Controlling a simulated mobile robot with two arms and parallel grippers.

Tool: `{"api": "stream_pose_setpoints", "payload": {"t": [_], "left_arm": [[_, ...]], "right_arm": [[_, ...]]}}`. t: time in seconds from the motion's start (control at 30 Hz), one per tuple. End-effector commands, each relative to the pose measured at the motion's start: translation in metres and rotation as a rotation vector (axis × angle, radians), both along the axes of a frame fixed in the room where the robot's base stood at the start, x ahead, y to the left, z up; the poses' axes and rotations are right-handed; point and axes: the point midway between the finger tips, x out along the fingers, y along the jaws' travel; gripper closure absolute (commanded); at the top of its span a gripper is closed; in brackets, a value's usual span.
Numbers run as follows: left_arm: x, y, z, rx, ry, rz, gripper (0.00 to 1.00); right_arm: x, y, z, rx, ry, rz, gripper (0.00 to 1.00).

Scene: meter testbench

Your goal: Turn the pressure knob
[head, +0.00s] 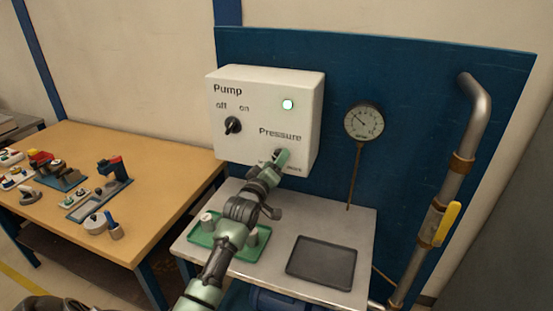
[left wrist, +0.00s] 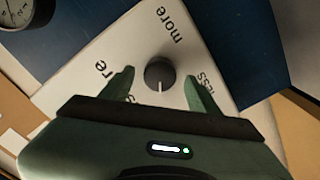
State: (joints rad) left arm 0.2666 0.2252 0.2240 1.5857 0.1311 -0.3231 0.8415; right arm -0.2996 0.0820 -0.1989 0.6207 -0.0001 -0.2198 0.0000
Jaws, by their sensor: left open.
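The pressure knob (left wrist: 160,73) is a round black dial with a white pointer line on the white pump box (head: 235,150). In the left wrist view its line points toward the bottom of the picture, and the words "more" and "less" are printed near it. My left gripper (left wrist: 159,78) is open, with one green finger on each side of the knob and a gap on both sides. In the head view my left gripper (head: 281,160) is in front of the knob and mostly hides it. My right gripper is not in view.
The box also has a pump switch (head: 233,125) and a lit lamp (head: 288,104). A gauge (head: 364,122) and a pipe with a yellow lever (head: 446,224) are to the right. Below, a metal bench holds a green tray (head: 205,237) and an empty dark tray (head: 322,262).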

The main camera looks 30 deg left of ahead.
Motion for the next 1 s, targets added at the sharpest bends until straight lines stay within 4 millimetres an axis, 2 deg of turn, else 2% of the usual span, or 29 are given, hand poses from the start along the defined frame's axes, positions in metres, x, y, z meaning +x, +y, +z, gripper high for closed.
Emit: {"api": "stream_pose_setpoints", "payload": {"t": [0.13, 0.43, 0.47, 0.67, 1.0], "left_arm": [[0.0094, 0.0023, 0.0003, 0.0, 0.001, 0.001, 0.39], [0.0111, 0.0024, -0.0005, 0.0, 0.001, -0.001, 0.39], [0.0111, 0.0024, -0.0005, 0.0, 0.001, -0.001, 0.44], [0.0109, 0.0025, -0.0006, 0.001, 0.002, 0.0, 1.0], [0.011, 0.0023, -0.0004, 0.044, 0.013, -0.001, 1.0]], "right_arm": [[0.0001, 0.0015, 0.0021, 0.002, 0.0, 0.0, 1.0], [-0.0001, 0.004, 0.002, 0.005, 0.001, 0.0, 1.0], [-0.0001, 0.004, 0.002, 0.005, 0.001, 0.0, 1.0], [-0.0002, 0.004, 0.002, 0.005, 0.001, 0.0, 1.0], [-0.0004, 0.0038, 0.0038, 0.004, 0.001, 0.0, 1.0]]}}
